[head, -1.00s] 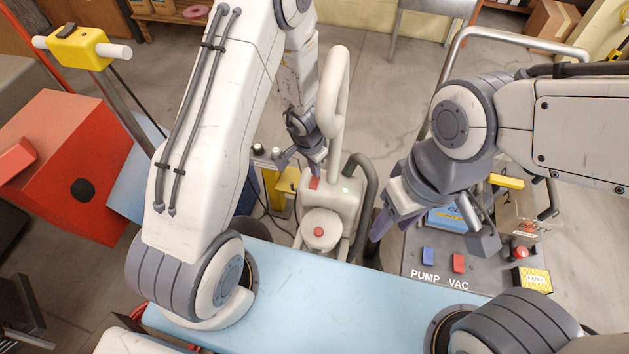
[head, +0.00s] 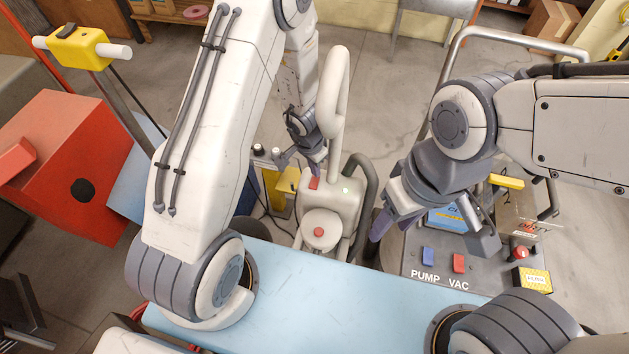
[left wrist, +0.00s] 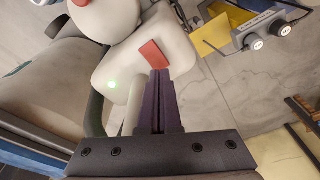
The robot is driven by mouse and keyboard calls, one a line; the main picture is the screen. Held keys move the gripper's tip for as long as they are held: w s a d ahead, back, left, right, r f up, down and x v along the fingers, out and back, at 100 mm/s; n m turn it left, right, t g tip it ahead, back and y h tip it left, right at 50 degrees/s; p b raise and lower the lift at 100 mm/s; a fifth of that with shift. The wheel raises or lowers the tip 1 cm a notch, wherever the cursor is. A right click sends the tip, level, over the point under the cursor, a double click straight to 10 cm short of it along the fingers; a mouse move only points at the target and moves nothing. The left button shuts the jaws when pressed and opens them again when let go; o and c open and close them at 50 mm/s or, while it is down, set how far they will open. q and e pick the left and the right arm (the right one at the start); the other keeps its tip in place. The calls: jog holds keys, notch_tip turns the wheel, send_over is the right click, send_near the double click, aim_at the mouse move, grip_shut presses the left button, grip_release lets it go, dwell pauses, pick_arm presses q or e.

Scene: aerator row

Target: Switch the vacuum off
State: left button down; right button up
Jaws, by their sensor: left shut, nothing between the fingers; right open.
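The white vacuum (head: 345,215) stands on the floor behind the blue top, with a tall looped handle. My right gripper (head: 432,232) is open and empty, above the grey panel (head: 415,270).
A twin-knobbed device (head: 267,153) stands left of the vacuum. The blue top (head: 300,290) is bare.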

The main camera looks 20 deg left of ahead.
aim_at(315, 179)
pick_arm(q)
jog(key=shift+f+b, duration=0.9)
jog(key=shift+b, duration=0.05)
dwell(0.5)
jog(key=shift+r, duration=0.1)
notch_tip(315, 179, up, 7)
jog(key=p, duration=0.6)
jog(key=shift+p, duration=0.35)
jog(key=shift+d, duration=0.1)
dwell(0.3)
